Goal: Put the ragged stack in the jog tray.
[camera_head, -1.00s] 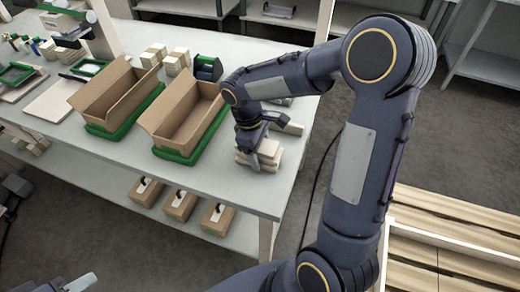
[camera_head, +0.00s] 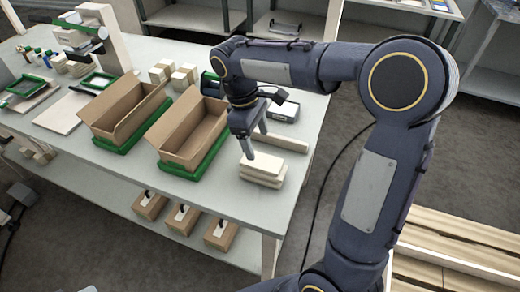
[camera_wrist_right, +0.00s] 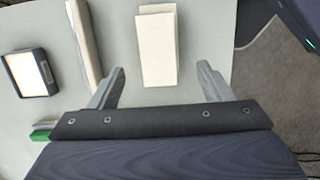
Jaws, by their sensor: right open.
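The ragged stack (camera_head: 262,170) is several cream slabs lying flat near the table's right front edge, their edges slightly offset. In the right wrist view the stack (camera_wrist_right: 158,48) lies beyond the fingertips, in line with the gap between them. My right gripper (camera_head: 257,147) is open and empty, pointing down just above the stack; its two fingers also show apart in the wrist view (camera_wrist_right: 160,80). Only a small pale tip of what seems my left gripper (camera_head: 89,289) shows at the bottom edge. I cannot tell for sure which container is the jog tray.
Two open cardboard boxes (camera_head: 165,152) (camera_head: 97,140) stand in green trays left of the stack. A dark-framed, pale-topped item (camera_head: 284,113) lies behind the gripper, with a long pale bar (camera_head: 298,150) beside the stack. Bare table lies in front of the boxes.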

